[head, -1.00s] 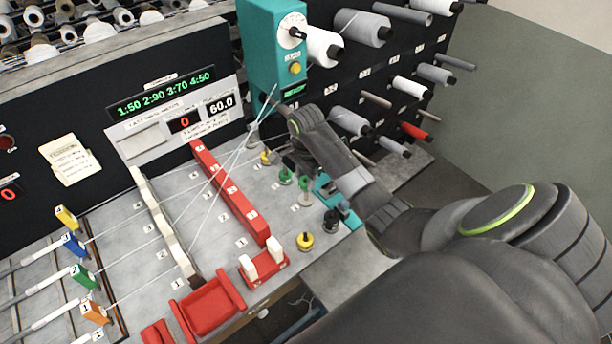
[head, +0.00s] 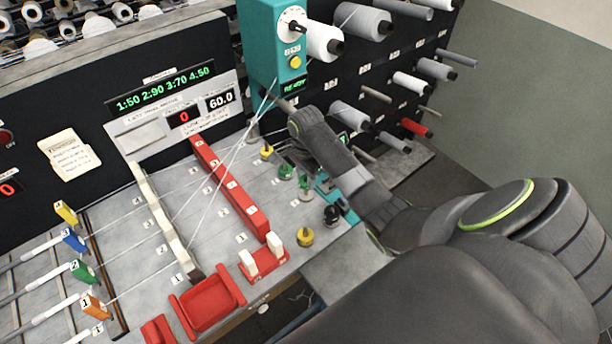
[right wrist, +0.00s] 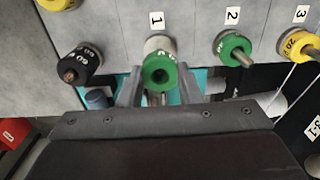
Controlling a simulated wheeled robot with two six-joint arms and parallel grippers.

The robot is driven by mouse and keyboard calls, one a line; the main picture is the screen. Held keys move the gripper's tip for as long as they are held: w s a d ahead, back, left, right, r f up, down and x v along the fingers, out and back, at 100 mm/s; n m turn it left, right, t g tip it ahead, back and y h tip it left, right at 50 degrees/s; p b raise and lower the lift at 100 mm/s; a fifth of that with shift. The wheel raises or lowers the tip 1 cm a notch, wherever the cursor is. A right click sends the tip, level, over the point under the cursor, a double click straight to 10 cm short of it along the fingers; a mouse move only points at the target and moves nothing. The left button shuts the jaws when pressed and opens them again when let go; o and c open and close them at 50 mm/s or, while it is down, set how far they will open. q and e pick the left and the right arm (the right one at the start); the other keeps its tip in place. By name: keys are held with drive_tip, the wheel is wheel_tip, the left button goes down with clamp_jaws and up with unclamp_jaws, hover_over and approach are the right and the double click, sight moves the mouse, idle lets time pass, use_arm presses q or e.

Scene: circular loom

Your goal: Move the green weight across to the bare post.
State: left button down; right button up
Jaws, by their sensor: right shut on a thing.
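My right gripper (right wrist: 159,74) is shut on a green weight (right wrist: 158,68), a ring with a dark hole, at label 1 in the right wrist view. A pale cylinder (right wrist: 158,43) shows just behind it; I cannot tell whether the weight is around a post or clear of it. A second green weight (right wrist: 235,47) sits on a post at label 2. In the head view my right arm hides most of the gripper; green weights (head: 286,172) show beside it. I cannot make out a bare post for certain. My left gripper is out of view.
A black weight (right wrist: 78,64) stands left of the held one, and a yellow weight (right wrist: 295,45) right at label 3. Another yellow weight (head: 305,237) stands near the bench edge. A red bar (head: 230,190) and a teal unit (head: 273,45) are close by.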

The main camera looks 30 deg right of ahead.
drive_tip(key=shift+f, duration=0.15)
drive_tip(key=shift+f, duration=0.65)
drive_tip(key=o, duration=1.2)
